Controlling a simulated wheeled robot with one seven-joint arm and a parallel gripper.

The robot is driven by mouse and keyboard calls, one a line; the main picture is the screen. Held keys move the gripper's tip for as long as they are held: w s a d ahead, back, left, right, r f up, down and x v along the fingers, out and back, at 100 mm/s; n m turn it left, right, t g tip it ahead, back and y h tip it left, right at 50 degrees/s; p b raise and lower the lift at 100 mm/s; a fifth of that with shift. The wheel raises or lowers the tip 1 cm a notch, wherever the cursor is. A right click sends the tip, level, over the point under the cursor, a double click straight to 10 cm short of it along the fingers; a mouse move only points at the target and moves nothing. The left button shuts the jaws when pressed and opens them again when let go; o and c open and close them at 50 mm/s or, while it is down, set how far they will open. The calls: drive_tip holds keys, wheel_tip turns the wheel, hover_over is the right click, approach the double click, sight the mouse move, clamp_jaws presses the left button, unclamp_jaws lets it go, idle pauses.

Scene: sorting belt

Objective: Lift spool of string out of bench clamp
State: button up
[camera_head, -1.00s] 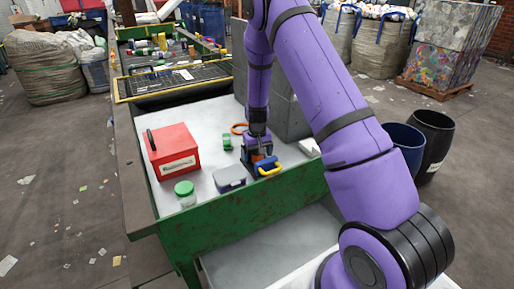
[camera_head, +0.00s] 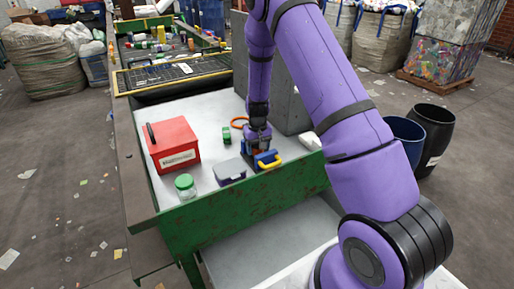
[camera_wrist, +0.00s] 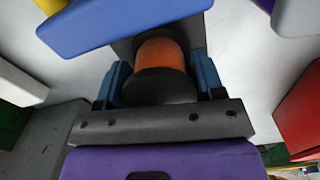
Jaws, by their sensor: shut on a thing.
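The spool of string (camera_wrist: 160,55), wound with orange string and with a dark flange, shows in the middle of the wrist view. My gripper (camera_wrist: 160,82) is shut on it, with one blue finger at each side. The blue bench clamp (camera_wrist: 120,20) lies right beside the spool and covers part of the view. In the head view the clamp (camera_head: 268,157), with a yellow handle, is at the bench's front edge, and my gripper (camera_head: 257,146) is low over it. The spool is mostly hidden there. I cannot tell whether it is clear of the clamp.
On the bench (camera_head: 205,115) are a red box (camera_head: 172,147), a grey case (camera_head: 229,172), a green-lidded jar (camera_head: 186,187), a small green item (camera_head: 227,135) and an orange ring (camera_head: 239,123). A tall grey block (camera_head: 290,95) stands close behind my gripper.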

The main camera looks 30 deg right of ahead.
drive_tip(key=shift+s+r, duration=0.1)
drive_tip(key=shift+s, duration=0.15)
drive_tip(key=shift+r, duration=0.1)
drive_tip(key=shift+r, duration=4.15)
